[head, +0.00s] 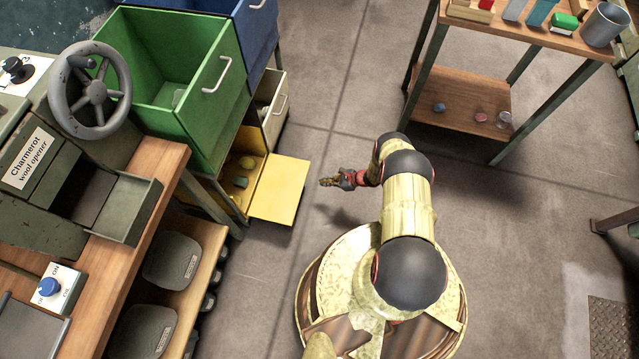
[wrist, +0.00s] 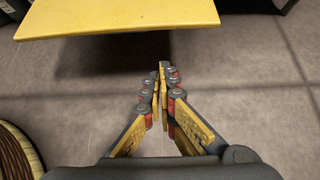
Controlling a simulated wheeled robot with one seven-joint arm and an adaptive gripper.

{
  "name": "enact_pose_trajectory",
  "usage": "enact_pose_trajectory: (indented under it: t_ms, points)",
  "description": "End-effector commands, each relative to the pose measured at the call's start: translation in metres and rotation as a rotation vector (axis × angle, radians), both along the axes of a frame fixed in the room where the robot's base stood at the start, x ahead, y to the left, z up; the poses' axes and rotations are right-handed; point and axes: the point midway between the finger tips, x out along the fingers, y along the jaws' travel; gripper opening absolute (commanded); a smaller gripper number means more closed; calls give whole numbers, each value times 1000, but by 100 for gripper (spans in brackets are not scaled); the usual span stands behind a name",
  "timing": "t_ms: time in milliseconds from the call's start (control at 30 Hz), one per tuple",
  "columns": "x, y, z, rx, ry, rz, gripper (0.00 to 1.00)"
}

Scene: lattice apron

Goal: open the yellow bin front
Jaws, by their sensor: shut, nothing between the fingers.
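The yellow bin (head: 240,172) sits low in the rack under the green bin, with a few small objects inside. Its yellow front (head: 279,190) is swung down and out, lying about level over the floor. In the wrist view the yellow front (wrist: 118,17) crosses the top of the picture, with its near edge facing me. My gripper (head: 322,181) is to the right of the front, apart from it. In the wrist view my gripper (wrist: 161,66) is shut and empty, with its fingertips together just below the front's edge in the picture.
A green bin (head: 165,70) with a handle stands above the yellow bin, and a white-fronted bin (head: 276,117) is behind it. A wooden bench (head: 150,165) is at left. A shelf table (head: 462,90) stands at upper right. Bare floor (head: 345,110) lies between.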

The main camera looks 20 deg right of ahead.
Motion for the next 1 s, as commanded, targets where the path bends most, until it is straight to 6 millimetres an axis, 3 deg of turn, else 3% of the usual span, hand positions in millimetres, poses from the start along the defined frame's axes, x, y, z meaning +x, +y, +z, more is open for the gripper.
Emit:
enact_pose_trajectory:
  t_ms: [533,1000]
  points:
    - [39,58,-63,-4,0,7,0]
    - [40,57,-23,-3,2,3,0]
